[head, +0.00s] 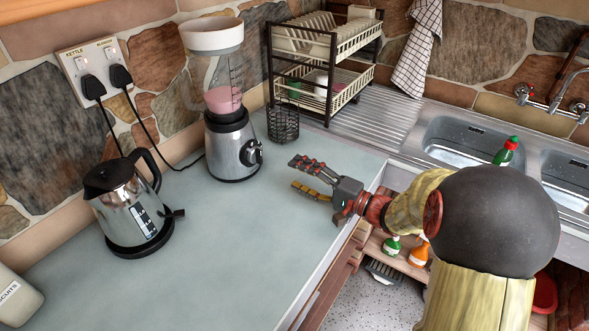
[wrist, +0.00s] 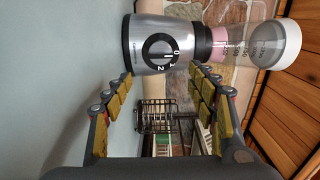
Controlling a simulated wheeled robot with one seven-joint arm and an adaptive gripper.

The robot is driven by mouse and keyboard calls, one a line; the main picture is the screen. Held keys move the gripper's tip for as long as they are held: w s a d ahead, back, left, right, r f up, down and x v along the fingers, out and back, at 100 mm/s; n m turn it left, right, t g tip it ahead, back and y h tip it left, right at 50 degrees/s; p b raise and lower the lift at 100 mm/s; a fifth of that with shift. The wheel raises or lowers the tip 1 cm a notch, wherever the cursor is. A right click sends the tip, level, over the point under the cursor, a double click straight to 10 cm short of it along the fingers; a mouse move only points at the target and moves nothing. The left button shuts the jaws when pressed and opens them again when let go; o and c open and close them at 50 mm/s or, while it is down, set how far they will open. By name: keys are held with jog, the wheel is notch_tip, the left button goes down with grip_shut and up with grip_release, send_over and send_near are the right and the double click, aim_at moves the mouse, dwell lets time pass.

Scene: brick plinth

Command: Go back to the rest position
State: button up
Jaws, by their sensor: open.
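My gripper (head: 310,177) is open and empty above the pale counter (head: 250,265), near its front edge, with its fingers pointing left. The blender (head: 232,145) stands upright on the counter, left of and behind my fingertips. It has a steel base with a dial, a clear jug with pink contents and a white bowl-like top. In the wrist view my open fingers (wrist: 160,85) show at both sides, and the blender base (wrist: 160,45) is ahead, turned sideways. A gap shows between fingers and blender in the head view.
A steel kettle (head: 130,205) stands at the left, its cord running to the wall sockets (head: 92,70). A dark wire basket (head: 283,123) and a dish rack (head: 325,50) stand behind. The sink (head: 470,140) and a green-red bottle (head: 506,151) are at the right. The front counter is clear.

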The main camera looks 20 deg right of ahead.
jog(key=s+a+r+n+g+p, duration=0.2)
jog(key=s+a+n+g, duration=0.2)
jog(key=s+a+g, duration=0.3)
jog(key=s+a+r+n+g+p, duration=0.2)
jog(key=s+a+n+g, duration=0.15)
jog(key=s+a, duration=0.6)
jog(key=s+d+r+n+t+h+p, duration=0.1)
jog(key=s+d+r+n+h+p, duration=0.2)
jog(key=s+d+r+h, duration=0.3)
jog(key=s+d+h, duration=0.3)
jog(key=h, duration=0.1)
jog(key=shift+d+r, duration=0.15)
jog(key=shift+r, duration=0.2)
jog(key=shift+s+n, duration=0.1)
jog(key=shift+n, duration=0.15)
